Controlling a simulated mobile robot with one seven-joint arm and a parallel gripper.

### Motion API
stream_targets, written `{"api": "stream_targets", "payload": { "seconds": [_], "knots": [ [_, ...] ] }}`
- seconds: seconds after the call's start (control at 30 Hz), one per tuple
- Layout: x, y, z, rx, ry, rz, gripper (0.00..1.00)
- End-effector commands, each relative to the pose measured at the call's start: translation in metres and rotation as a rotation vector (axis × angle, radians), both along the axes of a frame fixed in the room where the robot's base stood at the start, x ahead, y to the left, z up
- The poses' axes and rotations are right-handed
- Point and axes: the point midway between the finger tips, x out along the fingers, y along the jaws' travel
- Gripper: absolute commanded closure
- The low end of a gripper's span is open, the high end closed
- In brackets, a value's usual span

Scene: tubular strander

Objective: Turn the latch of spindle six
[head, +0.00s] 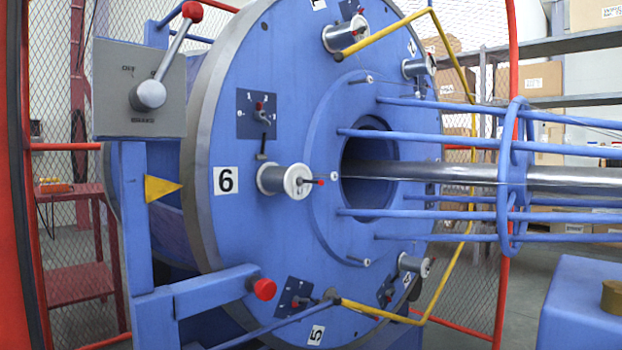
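Spindle six is on the near left face of the large blue disc (235,235), beside the white label "6" (226,180). It carries a silver spool (272,179) with a pale round end. A small latch with a red tip (316,182) sits at the spool's outer end and points right, about level. Above the spool is a dark panel (244,122) with a small red-tipped lever (260,107) and marks around it. My gripper is not in view.
A grey brake box (133,88) with a red-knobbed lever (170,60) stands at upper left. A blue bar with a red end (263,289) juts out below spindle six. Blue rods (430,134) and a central shaft (460,174) extend right. Yellow tubes (390,36) cross the disc.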

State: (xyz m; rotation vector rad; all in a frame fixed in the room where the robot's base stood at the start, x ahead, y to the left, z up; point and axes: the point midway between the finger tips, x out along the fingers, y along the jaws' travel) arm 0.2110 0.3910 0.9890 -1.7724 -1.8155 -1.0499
Motion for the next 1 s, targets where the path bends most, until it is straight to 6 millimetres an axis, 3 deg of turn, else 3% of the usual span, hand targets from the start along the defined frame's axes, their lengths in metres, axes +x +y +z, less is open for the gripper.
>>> {"api": "stream_targets", "payload": {
  "seconds": [0.07, 0.3, 1.0],
  "knots": [
    [0.0, 0.0, 0.0, 0.0, 0.0, 0.0, 0.68],
    [0.0001, 0.0, 0.0, 0.0, 0.0, 0.0, 0.99],
    [0.0, -0.0001, 0.0001, 0.0, 0.0, 0.0, 1.0]
  ]
}}
